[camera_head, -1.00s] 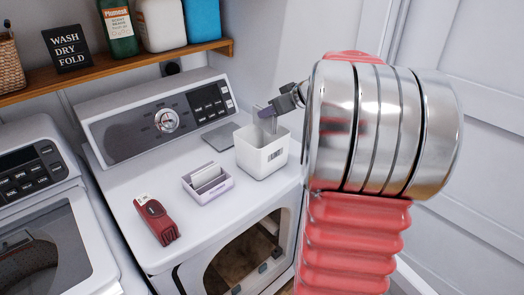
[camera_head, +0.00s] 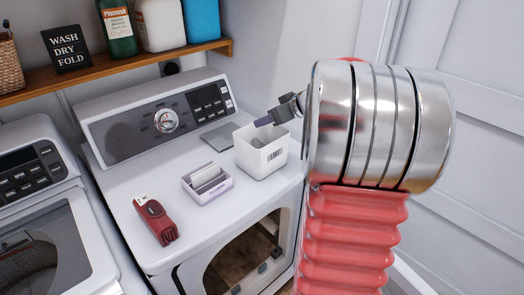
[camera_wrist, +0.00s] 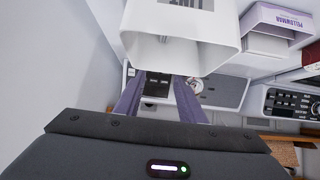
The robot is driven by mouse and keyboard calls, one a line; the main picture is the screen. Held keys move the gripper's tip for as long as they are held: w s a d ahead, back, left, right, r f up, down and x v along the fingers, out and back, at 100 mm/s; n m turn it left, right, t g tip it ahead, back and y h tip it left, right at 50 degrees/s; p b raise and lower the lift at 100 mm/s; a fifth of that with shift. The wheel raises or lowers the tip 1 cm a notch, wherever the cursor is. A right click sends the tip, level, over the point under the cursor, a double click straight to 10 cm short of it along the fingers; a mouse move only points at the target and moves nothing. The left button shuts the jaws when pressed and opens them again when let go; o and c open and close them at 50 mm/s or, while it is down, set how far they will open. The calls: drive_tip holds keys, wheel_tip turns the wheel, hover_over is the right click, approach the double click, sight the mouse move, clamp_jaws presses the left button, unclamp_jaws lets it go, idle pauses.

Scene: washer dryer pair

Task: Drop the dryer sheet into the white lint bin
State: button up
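The white lint bin (camera_head: 264,160) stands on the right part of the dryer top, with a small dark label on its front. My gripper (camera_head: 264,122) is at the bin's top opening. In the wrist view its two purple-grey fingers (camera_wrist: 159,88) are spread apart with a clear gap between them, and the bin (camera_wrist: 180,52) fills the upper middle. I see no sheet between the fingers. White sheets show in the small open box (camera_head: 222,189) left of the bin. Whether a sheet lies inside the bin I cannot tell.
A dark red handheld tool (camera_head: 156,219) lies on the dryer's front left. The control panel (camera_head: 160,117) rises behind. A wooden shelf (camera_head: 130,68) with bottles and a sign hangs above. The dryer top left of the box is mostly clear.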

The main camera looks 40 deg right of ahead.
drive_tip(key=v, duration=1.3)
drive_tip(key=shift+s+r, duration=0.2)
drive_tip(key=shift+s, duration=0.1)
idle(0.6)
drive_tip(key=w+a+r+m+t+h, duration=0.1)
drive_tip(key=w+a+r+t+h, duration=0.1)
drive_tip(key=w+a+r+h, duration=0.25)
drive_tip(key=w+a+r+m+t+h, duration=0.1)
drive_tip(key=w+a+r+t+h, duration=0.15)
drive_tip(key=a+r, duration=0.35)
drive_tip(key=s+a+f+g+y, duration=0.3)
drive_tip(key=s+a+f, duration=0.6)
drive_tip(key=a, duration=0.4)
drive_tip(key=s+a+f+n+g+y, duration=0.1)
drive_tip(key=s+a+f+g+y, duration=0.2)
drive_tip(key=s+a+f+g, duration=0.3)
drive_tip(key=s+a+f, duration=0.4)
drive_tip(key=a+f, duration=0.2)
drive_tip(key=a, duration=0.1)
drive_tip(key=shift+a+n+y, duration=0.3)
drive_tip(key=shift+a, duration=0.05)
